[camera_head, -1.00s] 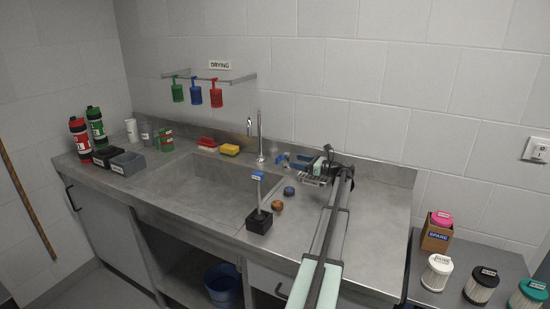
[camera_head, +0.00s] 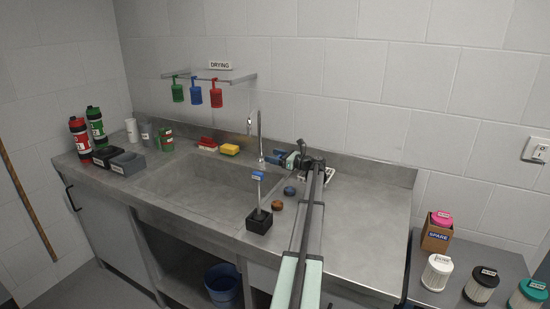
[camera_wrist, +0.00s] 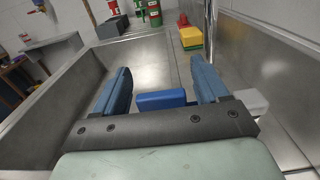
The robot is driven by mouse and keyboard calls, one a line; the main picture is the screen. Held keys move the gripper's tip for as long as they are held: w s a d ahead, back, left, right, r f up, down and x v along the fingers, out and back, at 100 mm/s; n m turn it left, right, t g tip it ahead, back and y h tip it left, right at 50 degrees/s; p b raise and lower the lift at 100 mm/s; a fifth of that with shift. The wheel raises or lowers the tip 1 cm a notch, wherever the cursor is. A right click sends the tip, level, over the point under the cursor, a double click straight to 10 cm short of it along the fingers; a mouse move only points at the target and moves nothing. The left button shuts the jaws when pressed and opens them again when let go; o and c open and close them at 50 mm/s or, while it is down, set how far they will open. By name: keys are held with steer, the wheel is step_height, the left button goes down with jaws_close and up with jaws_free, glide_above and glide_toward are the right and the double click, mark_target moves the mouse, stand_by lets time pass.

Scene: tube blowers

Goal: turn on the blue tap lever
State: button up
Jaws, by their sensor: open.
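The blue tap lever (camera_wrist: 160,99) shows in the wrist view as a blue block between the two fingers, close to the palm. Gaps appear on both sides of it, and I cannot tell whether either finger touches it. My gripper (camera_wrist: 163,76) is open, its blue fingers pointing along the sink. In the head view my gripper (camera_head: 277,158) is beside the base of the tall metal tap (camera_head: 260,138); the lever is hard to separate from the fingers there. The tap's column (camera_wrist: 209,35) rises beyond the right finger in the wrist view.
The sink basin (camera_head: 180,185) lies left of my gripper. A yellow sponge (camera_head: 229,149) and a red brush (camera_head: 207,144) lie behind it. A black-based stand (camera_head: 259,222) and brown (camera_head: 277,205) and blue (camera_head: 290,191) knobs are in front. The right counter (camera_head: 370,220) is clear.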

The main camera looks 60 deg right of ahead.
jaws_close()
steer(key=shift+w+d+m+g+h, duration=0.15)
steer(key=shift+w+m+h, duration=0.35)
steer(key=shift+h, duration=0.35)
steer(key=shift+w+d+m+g+h, duration=0.15)
steer(key=shift+w+m+h, duration=0.1)
steer(key=shift+m+h, duration=0.55)
steer(key=shift+w+d+m+g+h, duration=0.15)
steer(key=shift+w+m+h, duration=0.25)
steer(key=shift+h, duration=0.55)
jaws_free()
